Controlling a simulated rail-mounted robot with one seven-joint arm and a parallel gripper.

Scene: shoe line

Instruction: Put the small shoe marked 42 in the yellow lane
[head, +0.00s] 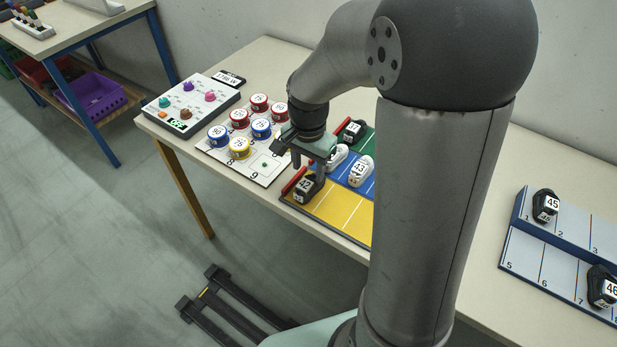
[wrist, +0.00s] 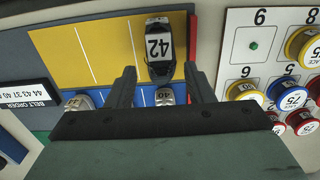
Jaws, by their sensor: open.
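The black shoe marked 42 (head: 304,189) stands on the yellow lane (head: 336,209), at its left end. In the wrist view the shoe (wrist: 159,47) also shows upright on the yellow lane (wrist: 108,52), label facing the camera. My gripper (head: 309,172) is open, just above and beside the shoe. In the wrist view the fingertips of my gripper (wrist: 160,70) lie to either side of the shoe's near end with gaps, and hold nothing. The exact height of the fingertips over the lane is unclear.
The blue lane holds a white shoe marked 43 (head: 360,170) and another white shoe (head: 339,156). A dark shoe (head: 353,131) stands on the green lane. A board of round tins (head: 239,148) lies left of the lanes. My arm hides the lanes' right part.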

